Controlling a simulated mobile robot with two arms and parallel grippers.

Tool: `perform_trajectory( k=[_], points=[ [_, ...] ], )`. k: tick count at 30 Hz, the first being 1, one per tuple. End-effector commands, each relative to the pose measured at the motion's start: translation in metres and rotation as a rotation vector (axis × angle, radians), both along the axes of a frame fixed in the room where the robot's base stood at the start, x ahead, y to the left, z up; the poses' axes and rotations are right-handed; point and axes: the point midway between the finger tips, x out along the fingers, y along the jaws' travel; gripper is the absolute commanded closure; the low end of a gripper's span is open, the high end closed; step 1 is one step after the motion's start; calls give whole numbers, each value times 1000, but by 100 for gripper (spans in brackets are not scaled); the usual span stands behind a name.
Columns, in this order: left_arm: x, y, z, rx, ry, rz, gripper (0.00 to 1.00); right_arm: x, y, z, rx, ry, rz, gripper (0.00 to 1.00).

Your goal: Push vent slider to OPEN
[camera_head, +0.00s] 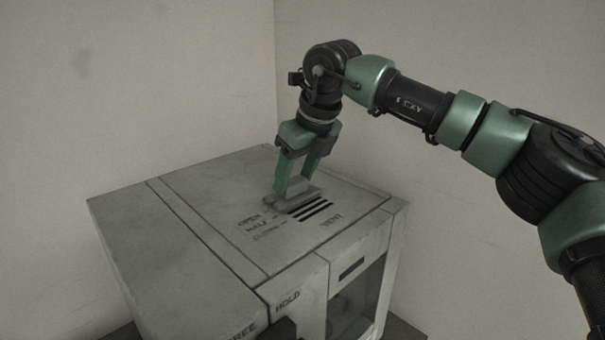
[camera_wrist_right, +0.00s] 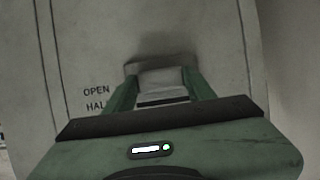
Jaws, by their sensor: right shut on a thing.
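The vent slider (camera_head: 297,187) is a grey block on the top panel of a box-shaped unit. It sits at the far end of the dark vent slots (camera_head: 311,210), about level with the OPEN label (camera_head: 249,220) or slightly beyond it. My right gripper (camera_head: 293,188) reaches down from above, its green fingers shut on the slider. In the right wrist view the slider (camera_wrist_right: 160,77) lies between the two fingers, near the OPEN label (camera_wrist_right: 96,91). The gripper hides part of the slots there. My left gripper is not in view.
The grey unit (camera_head: 165,235) stands close to a wall corner. Its front has a HOLD label (camera_head: 287,301), a dark lever partly cut off at the bottom, and a recessed opening (camera_head: 358,305). The top panel left of the labels is bare.

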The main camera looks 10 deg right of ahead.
Motion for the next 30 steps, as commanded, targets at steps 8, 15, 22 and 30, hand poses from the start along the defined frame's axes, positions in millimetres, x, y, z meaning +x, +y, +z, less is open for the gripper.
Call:
perform_trajectory(
  k=[8, 15, 22, 30],
  points=[
    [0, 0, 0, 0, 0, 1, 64, 1, 1, 3, 6, -8, 0, 24],
    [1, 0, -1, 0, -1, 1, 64, 0, 0, 2, 5, -5, 0, 24],
    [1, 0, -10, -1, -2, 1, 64, -6, -4, 22, 6, -8, 0, 24],
    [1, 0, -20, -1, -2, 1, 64, -19, -13, 63, 5, -8, 0, 24]
  ],
)
